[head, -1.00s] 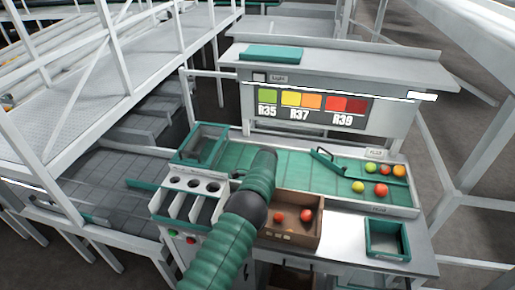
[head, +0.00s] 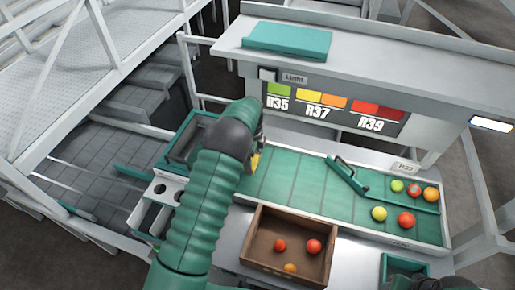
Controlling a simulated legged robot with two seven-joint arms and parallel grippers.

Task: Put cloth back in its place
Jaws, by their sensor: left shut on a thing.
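My left arm comes up from the bottom and ends over the left part of the green sorting belt. My left gripper (head: 257,150) is mostly hidden behind my own dark wrist and is shut on a small yellow thing (head: 255,162). This looks like the cloth, but only a scrap of it shows. I cannot tell whether it touches the belt. My right gripper is not in view; a dark part at the bottom right edge seems to be my right arm.
The green belt (head: 295,185) carries several tomatoes at its right end, beside a green diverter bar (head: 347,176). A brown box (head: 255,255) holds tomatoes in front. A green tray (head: 388,264) is at bottom right. A flat green item (head: 288,40) lies on the top shelf.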

